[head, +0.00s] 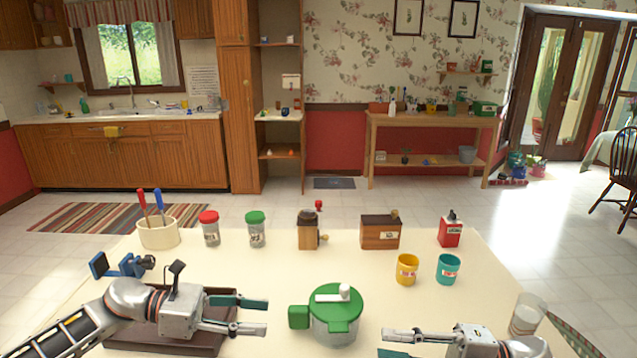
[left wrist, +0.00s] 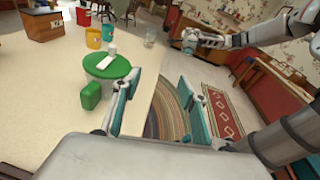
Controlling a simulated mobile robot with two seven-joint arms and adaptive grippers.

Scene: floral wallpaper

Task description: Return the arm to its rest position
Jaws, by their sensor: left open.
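My left gripper (head: 263,315) is open with its fingers apart. It is over the table beside a clear container with a green lid (head: 335,313), just left of its green handle. In the left wrist view its fingers (left wrist: 153,105) show with nothing between them, and the green lid (left wrist: 107,65) is to their left. My right gripper (head: 388,343) is at the lower right of the head view, partly cut off by the bottom edge. Its fingers look apart and empty. It also shows in the left wrist view (left wrist: 187,42), at the top.
A dark tray (head: 165,343) lies under my left arm. Behind are a utensil crock (head: 158,237), two shakers, wooden boxes, a red tin (head: 450,233), a yellow cup (head: 406,270) and a teal cup (head: 448,270). A clear glass (head: 527,315) stands at the right edge.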

